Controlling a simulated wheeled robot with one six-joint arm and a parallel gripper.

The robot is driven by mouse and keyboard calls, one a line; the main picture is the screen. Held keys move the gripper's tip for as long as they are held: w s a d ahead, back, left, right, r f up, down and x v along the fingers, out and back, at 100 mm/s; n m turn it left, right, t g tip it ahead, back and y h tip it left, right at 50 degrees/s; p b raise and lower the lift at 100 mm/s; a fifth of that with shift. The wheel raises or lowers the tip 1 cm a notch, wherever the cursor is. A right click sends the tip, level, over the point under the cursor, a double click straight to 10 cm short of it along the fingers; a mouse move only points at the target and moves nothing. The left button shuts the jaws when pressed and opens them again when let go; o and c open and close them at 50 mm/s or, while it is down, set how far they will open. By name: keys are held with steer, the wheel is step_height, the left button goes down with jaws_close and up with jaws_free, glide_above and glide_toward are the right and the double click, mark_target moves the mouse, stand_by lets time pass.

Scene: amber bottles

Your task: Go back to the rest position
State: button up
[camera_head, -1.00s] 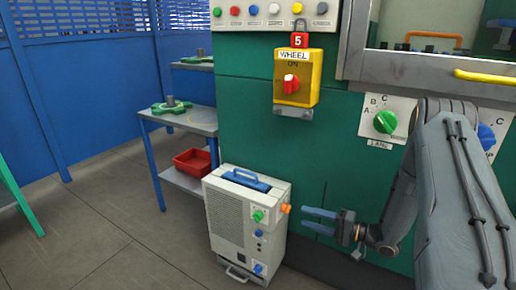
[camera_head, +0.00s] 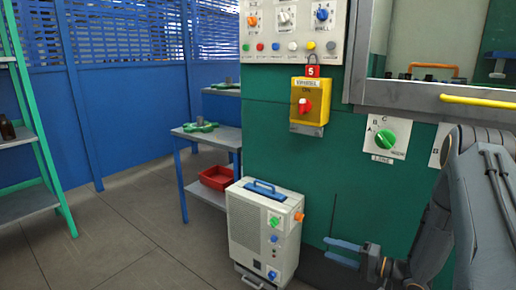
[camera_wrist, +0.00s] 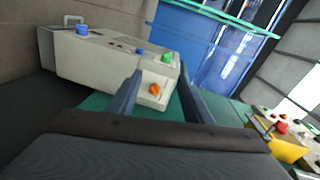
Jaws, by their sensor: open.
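My gripper (camera_head: 343,252) is at the lower right in the head view, in front of the green machine front, with its blue fingers pointing left. In the wrist view my gripper (camera_wrist: 163,95) shows two blue fingers spread apart with nothing held between them. Beyond them is the beige cabinet (camera_wrist: 105,65), with an orange knob (camera_wrist: 155,90) seen between the fingers. My gripper is apart from the cabinet, to its right in the head view.
The beige cabinet (camera_head: 262,232) stands on the floor beside the green machine (camera_head: 275,150). A yellow switch box (camera_head: 322,90) with a red knob is mounted above. A side table (camera_head: 225,138) with a red bin (camera_head: 215,178) stands behind. Floor at left is clear; a green-framed shelf (camera_head: 20,207) stands there.

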steer(key=w+a+r+n+h, duration=0.35)
steer(key=w+r+h, duration=0.35)
steer(key=r+h, duration=0.45)
steer(key=s+a+r+n+g, duration=0.25)
steer(key=s+a+r, duration=0.2)
steer(key=s, duration=0.85)
steer(key=s+a+r+n+g, duration=0.1)
steer(key=s+a+r+g, duration=0.3)
steer(key=s, duration=1)
steer(key=s+a+r+n+g, duration=0.25)
steer(key=s+r+g, duration=0.2)
steer(key=s, duration=0.85)
steer(key=d+r+m+h+p, duration=0.1)
steer(key=d+r+m+p, duration=0.2)
steer(key=d+r+p, duration=0.5)
steer(key=r+p, duration=0.1)
steer(key=p, duration=0.8)
steer(key=shift+w+r+m+t, duration=0.2)
steer(key=shift+r+m+t, duration=0.1)
steer(key=shift+m+t, duration=0.1)
